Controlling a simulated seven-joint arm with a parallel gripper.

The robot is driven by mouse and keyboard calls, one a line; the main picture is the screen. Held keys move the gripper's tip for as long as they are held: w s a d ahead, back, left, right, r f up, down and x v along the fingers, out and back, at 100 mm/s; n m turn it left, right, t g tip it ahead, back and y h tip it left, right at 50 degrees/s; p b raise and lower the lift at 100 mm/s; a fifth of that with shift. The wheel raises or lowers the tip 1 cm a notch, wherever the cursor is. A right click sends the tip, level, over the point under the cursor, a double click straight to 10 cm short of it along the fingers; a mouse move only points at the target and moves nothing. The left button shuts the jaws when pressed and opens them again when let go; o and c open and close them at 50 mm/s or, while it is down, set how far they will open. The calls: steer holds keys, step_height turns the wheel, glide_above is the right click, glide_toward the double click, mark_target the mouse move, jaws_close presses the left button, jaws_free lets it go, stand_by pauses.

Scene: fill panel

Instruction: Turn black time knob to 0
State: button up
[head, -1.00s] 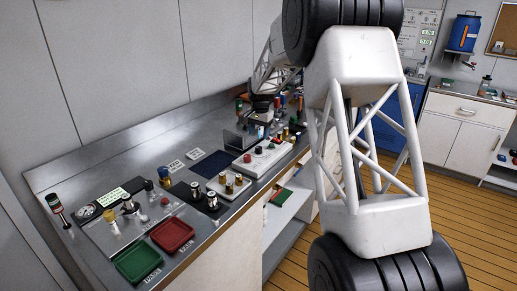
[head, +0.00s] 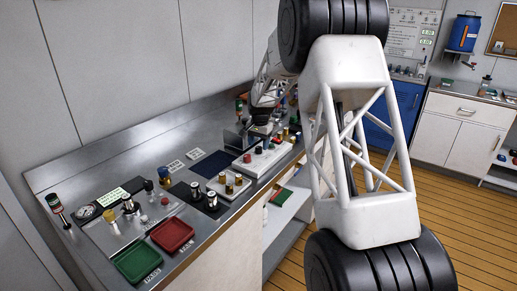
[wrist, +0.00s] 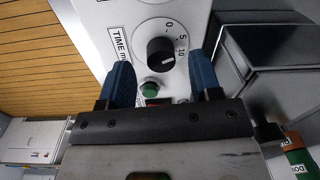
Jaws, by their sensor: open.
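The black time knob (wrist: 160,51) sits on a white panel (wrist: 97,14) beside a "TIME" label, in the wrist view. Its dial reads 0, 5 and 10; the knob's white mark points to the lower right, away from the 0. My gripper (wrist: 159,60) is open, with one blue finger to the left of the knob and one to the right. I see clear gaps between the fingers and the knob. In the head view, my gripper (head: 259,132) is over the far part of the bench; the knob cannot be made out there.
A green button (wrist: 149,89) and a red part (wrist: 157,102) lie just below the knob. A grey metal box (wrist: 245,65) stands close on the right. The steel bench (head: 112,165) holds a red tray (head: 172,235), a green tray (head: 137,262) and several other knobs.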

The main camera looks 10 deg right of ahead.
steer(key=shift+f, duration=1.25)
steer(key=c, duration=0.9)
steer(key=shift+c, duration=0.2)
steer(key=shift+n, duration=0.5)
steer(key=n, duration=0.3)
steer(key=shift+n, duration=0.3)
steer(key=shift+d+r+n, duration=0.1)
steer(key=shift+n, duration=2.2)
